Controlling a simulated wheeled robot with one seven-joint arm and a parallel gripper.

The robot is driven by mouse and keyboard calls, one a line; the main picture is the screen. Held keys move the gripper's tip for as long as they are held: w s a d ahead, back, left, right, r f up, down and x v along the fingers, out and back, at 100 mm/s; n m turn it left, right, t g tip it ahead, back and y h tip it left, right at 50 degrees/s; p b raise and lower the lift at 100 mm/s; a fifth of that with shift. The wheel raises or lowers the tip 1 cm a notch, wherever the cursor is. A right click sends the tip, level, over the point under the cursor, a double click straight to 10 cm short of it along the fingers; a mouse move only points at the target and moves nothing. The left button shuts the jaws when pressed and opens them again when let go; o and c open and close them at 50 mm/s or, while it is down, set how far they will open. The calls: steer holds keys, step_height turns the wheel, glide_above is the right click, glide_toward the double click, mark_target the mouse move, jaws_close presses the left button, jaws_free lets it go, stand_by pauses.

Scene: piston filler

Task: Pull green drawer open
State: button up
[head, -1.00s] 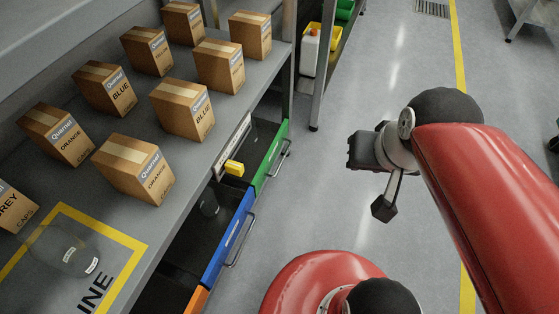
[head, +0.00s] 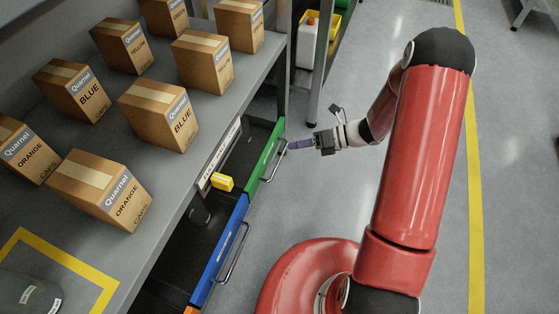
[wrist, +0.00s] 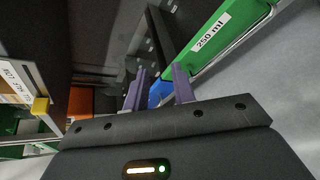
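The green drawer (head: 262,160) stands partly pulled out under the workbench, with its dark inside showing behind the green front. Its metal handle (head: 276,161) is on the outer face. My gripper (head: 291,145) is at the far end of this handle, its purple fingers pointing left at it. In the wrist view my gripper (wrist: 160,72) has its two fingers apart, with a gap between them. The green front (wrist: 222,25) with a "250 ml" label and its handle (wrist: 245,35) lie up and right, close to the right finger. Whether a finger touches the handle I cannot tell.
The blue drawer (head: 219,252) also stands out, just nearer than the green one. A yellow block (head: 222,183) juts from the bench edge. Several cardboard boxes (head: 160,116) stand on the bench (head: 225,118).

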mark_target(280, 159)
step_height(280, 159, down, 14)
steer(key=w+d+r+m+t+y, duration=0.15)
steer(key=m+t, duration=0.25)
steer(key=m, duration=0.6)
steer(key=shift+m+t+h, duration=0.25)
steer(key=shift+m+t, duration=0.05)
steer(key=shift+m, duration=0.1)
steer(key=x, duration=0.5)
steer(key=f+b+x, duration=0.1)
steer(key=x, duration=0.2)
steer(key=shift+w+f, duration=0.1)
steer(key=shift+w, duration=0.25)
jaws_close()
